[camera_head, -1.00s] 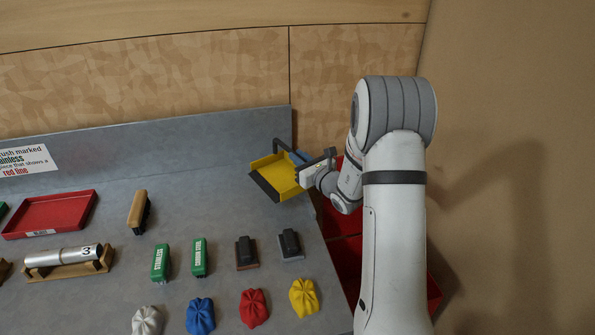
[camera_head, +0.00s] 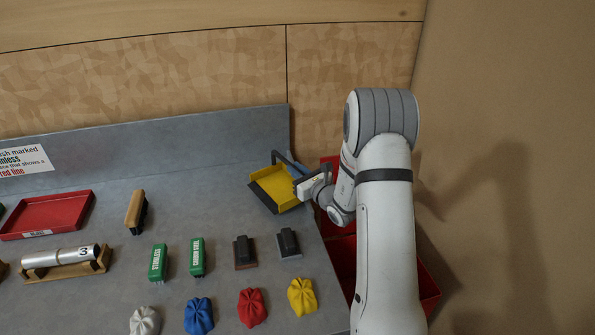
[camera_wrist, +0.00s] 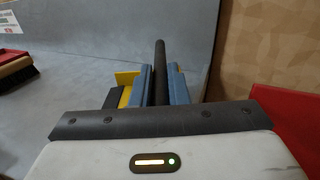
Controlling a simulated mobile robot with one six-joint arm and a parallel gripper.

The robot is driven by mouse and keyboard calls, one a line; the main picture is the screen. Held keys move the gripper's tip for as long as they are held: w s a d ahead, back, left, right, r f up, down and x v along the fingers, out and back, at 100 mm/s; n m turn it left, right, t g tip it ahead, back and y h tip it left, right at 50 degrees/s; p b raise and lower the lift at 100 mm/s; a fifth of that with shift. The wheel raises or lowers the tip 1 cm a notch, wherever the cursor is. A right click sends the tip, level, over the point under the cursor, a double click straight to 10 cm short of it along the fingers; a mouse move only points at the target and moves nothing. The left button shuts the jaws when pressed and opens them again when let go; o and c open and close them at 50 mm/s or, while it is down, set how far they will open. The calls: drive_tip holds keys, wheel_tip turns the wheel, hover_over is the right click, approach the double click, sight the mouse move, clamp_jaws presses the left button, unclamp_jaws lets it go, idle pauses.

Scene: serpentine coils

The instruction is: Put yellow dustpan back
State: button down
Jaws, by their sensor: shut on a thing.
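The yellow dustpan (camera_head: 277,187) has a dark front lip and a dark handle. In the head view it is at the back right corner of the grey bench, close to or on its surface; I cannot tell if it touches. My gripper (camera_head: 298,176) is at its right side, shut on the dark handle. In the wrist view the dark handle (camera_wrist: 159,72) stands between the blue fingers of my gripper (camera_wrist: 160,88).
Several brushes, two dark blocks and crumpled cloths lie on the grey bench (camera_head: 210,170). A red tray (camera_head: 48,214) is at the left. Red bins (camera_head: 345,255) stand beyond the bench's right edge, partly behind my arm. The bench around the dustpan's left is clear.

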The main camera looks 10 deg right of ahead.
drive_tip(key=c, duration=1.4)
unclamp_jaws()
